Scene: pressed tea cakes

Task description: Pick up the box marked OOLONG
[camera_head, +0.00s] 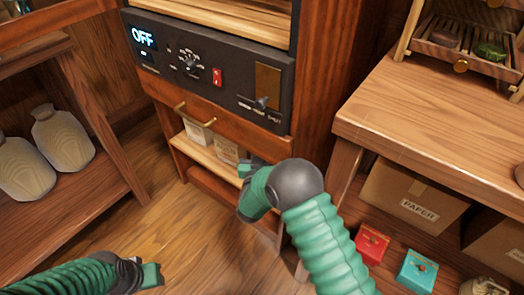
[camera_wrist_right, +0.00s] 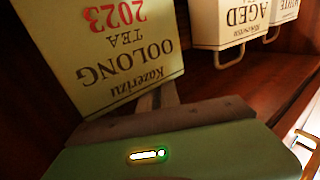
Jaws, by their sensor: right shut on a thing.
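The pale box marked OOLONG (camera_wrist_right: 112,42) fills the upper left of the right wrist view, its print upside down in the picture: "Kazerizu OOLONG TEA 2023". My right gripper (camera_wrist_right: 168,96) is shut on it; a grey finger meets its lower edge. In the head view my right gripper (camera_head: 250,170) is at the low shelf under the cabinet drawer, its tips mostly hidden by my arm. My left gripper (camera_head: 153,275) is low at the left above the floor, away from the boxes; its jaw opening is unclear.
A white AGED box (camera_wrist_right: 230,20) and a WHITE box (camera_wrist_right: 284,12) with handles stand beside it. The cabinet shelf (camera_head: 205,158) has a drawer with a brass handle (camera_head: 193,114) above. A wooden table (camera_head: 440,110) stands to the right. Open floor (camera_head: 150,225) lies at left.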

